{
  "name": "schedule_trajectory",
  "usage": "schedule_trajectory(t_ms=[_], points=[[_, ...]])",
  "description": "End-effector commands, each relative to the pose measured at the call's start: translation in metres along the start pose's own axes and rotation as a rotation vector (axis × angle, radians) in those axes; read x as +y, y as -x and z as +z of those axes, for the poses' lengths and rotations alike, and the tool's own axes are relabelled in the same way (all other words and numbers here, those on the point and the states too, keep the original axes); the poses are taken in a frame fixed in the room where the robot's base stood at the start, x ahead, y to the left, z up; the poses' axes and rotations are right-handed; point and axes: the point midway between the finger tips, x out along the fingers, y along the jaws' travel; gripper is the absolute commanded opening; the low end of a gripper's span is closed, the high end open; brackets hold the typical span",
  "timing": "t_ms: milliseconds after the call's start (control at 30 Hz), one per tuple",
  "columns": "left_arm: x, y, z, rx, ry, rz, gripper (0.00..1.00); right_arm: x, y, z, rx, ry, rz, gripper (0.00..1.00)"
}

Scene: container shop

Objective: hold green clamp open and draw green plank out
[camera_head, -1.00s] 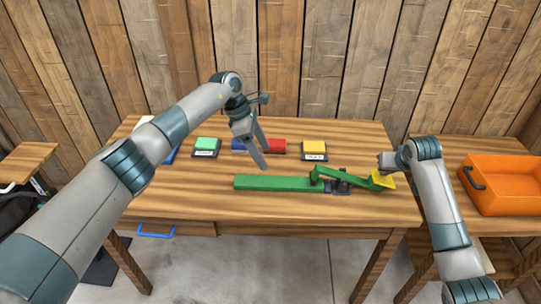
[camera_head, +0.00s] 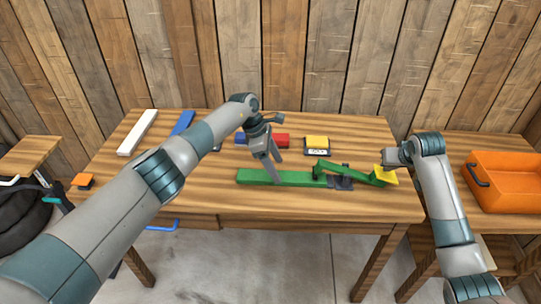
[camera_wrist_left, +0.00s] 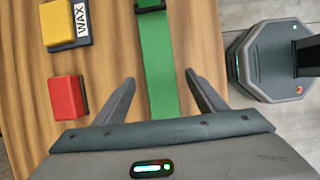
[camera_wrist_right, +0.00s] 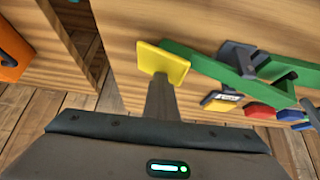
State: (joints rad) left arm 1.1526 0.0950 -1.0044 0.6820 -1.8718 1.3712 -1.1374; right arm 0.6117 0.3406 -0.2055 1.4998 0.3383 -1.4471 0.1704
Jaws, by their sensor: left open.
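The green plank (camera_head: 250,177) lies flat on the table, its right end in the green clamp (camera_head: 345,170). The clamp has a dark base and a green lever that ends in a yellow pad (camera_head: 388,177). My left gripper (camera_head: 275,178) is open at the middle of the plank. In the left wrist view its two fingers (camera_wrist_left: 159,80) stand either side of the plank (camera_wrist_left: 160,60), with gaps to both edges. My right gripper (camera_head: 386,165) is at the yellow pad. In the right wrist view its fingers (camera_wrist_right: 160,82) are together, with their tips at the pad (camera_wrist_right: 162,60).
Behind the plank stand a red block (camera_head: 273,141) and a yellow block (camera_head: 317,142) on a labelled base, with a blue block beside the red one. A white plank (camera_head: 138,132) lies at the back left. An orange crate (camera_head: 510,195) stands on the right table.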

Motion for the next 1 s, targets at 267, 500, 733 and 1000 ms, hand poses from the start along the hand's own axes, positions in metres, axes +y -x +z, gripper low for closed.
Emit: schedule_trajectory(t_ms=[267, 500, 733, 1000], points=[[0.000, -0.029, 0.000, 0.000, 0.001, -0.001, 0.65, -0.002, -0.002, 0.003, -0.006, 0.001, -0.003, 0.00], [0.000, -0.036, 0.000, 0.001, 0.000, 0.000, 0.65, -0.002, -0.002, 0.003, -0.005, 0.001, -0.003, 0.00], [0.000, -0.036, 0.000, 0.001, 0.000, 0.000, 0.62, -0.002, -0.002, 0.003, -0.005, 0.001, -0.003, 0.00], [0.000, -0.035, 0.000, 0.000, 0.000, 0.001, 0.15, -0.002, -0.002, 0.003, -0.005, 0.001, -0.003, 0.00]])
